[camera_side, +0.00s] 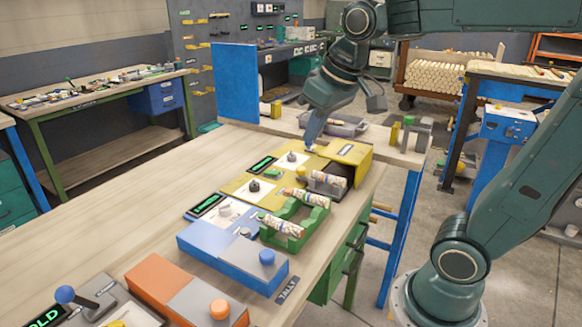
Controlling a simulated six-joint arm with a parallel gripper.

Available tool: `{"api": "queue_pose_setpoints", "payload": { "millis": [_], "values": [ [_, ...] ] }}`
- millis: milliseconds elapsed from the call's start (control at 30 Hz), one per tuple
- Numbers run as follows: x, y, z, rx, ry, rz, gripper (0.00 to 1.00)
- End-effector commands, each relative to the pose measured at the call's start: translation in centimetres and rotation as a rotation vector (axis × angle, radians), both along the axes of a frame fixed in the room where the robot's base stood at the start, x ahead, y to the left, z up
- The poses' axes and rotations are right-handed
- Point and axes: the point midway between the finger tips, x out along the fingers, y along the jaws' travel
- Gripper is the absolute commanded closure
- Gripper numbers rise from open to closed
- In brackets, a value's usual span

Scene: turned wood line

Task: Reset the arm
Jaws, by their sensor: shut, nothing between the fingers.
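My gripper (308,147) is at the lower end of my green arm, in the middle of the side view. It is shut and empty. It hangs low over the far part of the wooden bench (130,205), just above and beside the yellow station (345,152). I cannot tell whether its tip touches anything there.
Turned pieces lie in a green cradle (291,240) and a dark tray (330,187). A blue box with a blue knob (267,257) and an orange box with an orange knob (219,309) stand nearer. A blue panel (234,84) rises behind. The bench's left side is clear.

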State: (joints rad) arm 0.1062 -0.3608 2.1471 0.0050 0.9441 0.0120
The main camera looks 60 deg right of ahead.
Motion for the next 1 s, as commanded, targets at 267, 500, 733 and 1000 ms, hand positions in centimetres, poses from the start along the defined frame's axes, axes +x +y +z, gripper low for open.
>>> {"api": "queue_pose_setpoints", "payload": {
  "millis": [267, 500, 733, 1000],
  "values": [
    [-6.4, 2.1, -2.0, -0.005, -0.046, 0.069, 1.0],
    [-10.0, 3.0, -4.0, -0.009, -0.074, 0.111, 1.0],
    [-11.0, 3.2, -4.7, -0.009, -0.08, 0.123, 1.0],
    [-10.9, 3.2, -4.7, -0.009, -0.08, 0.122, 1.0]
  ]
}}
